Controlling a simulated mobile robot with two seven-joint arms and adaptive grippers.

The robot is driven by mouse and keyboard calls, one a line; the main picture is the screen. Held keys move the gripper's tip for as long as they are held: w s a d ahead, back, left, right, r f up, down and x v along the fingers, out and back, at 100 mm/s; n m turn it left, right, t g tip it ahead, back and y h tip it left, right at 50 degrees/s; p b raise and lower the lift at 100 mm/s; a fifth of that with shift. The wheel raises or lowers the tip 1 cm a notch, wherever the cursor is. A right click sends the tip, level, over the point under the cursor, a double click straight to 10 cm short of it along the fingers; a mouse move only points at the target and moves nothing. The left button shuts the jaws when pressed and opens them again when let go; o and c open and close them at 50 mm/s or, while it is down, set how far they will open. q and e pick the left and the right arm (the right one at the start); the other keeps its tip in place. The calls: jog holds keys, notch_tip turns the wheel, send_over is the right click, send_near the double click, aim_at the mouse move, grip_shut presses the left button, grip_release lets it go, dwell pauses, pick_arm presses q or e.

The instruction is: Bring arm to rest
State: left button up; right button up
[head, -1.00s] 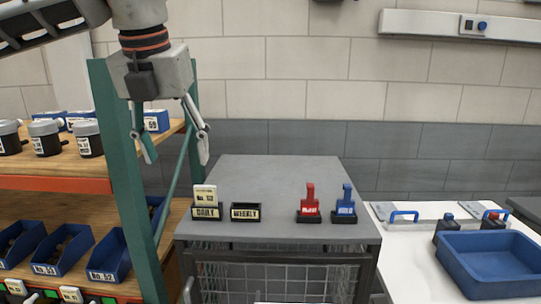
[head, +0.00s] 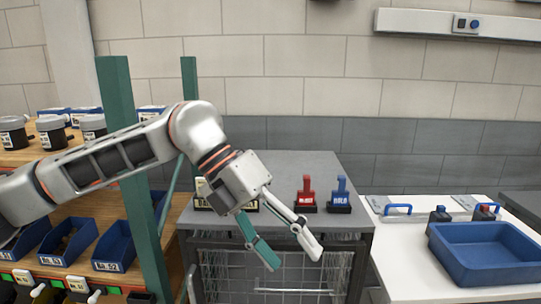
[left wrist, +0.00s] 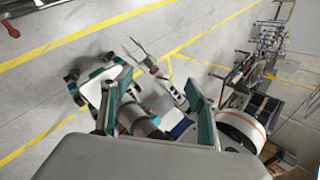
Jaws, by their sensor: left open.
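My left arm comes in from the left in the head view, in front of the shelf rack. Its gripper (head: 292,256) points down and to the right, with its two fingers apart and nothing between them. It hangs in front of the grey-topped cart (head: 290,165), near the front edge, and covers part of the card holders there. In the left wrist view the open fingers (left wrist: 158,100) show with floor and parts of my own body beyond.
A red stamp (head: 307,193) and a blue stamp (head: 340,194) stand on the cart, right of my left gripper. A blue tray (head: 485,254) is on the white table at right. The rack's green post (head: 146,230) stands beside my left arm. The cart top's back is clear.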

pick_arm(q)
jog(key=s+d+r+n+g+h, duration=0.1)
jog(key=s+d+g+h, duration=0.35)
jog(key=d+h, duration=0.45)
jog(key=w+a+f+n+t+h, duration=0.2)
jog(key=w+a+n+t+h, duration=0.15)
jog(key=n+t, duration=0.45)
jog(key=w+a+f+n+t+h, duration=0.2)
jog(key=w+n+t+h, duration=0.1)
jog(key=w+n+t, duration=0.3)
jog(key=w+a+f+n+t+y, duration=0.1)
jog(key=a+f+n+t+y, duration=0.5)
jog(key=f+n, duration=0.4)
jog(key=w+a+f+n+t+y, duration=0.1)
jog(key=a+f+n+t+y, duration=0.4)
jog(key=a+f+n+y, duration=0.45)
jog(key=s+a+f+n+g+y, duration=0.1)
jog(key=s+a+f+g, duration=0.1)
jog(key=s+f, duration=0.4)
jog(key=s+a+f+n+g+y, duration=0.1)
jog(key=s+a+f, duration=0.4)
jog(key=f, duration=0.6)
jog(key=s+a+f+n+g+y, duration=0.1)
jog(key=s+a+f+g+y, duration=0.2)
jog(key=s+f, duration=0.3)
notch_tip(320, 180, down, 4)
jog(key=shift+s+a+r+g, duration=0.15)
jog(key=shift+s+a+g, duration=0.3)
jog(key=shift+a, duration=0.3)
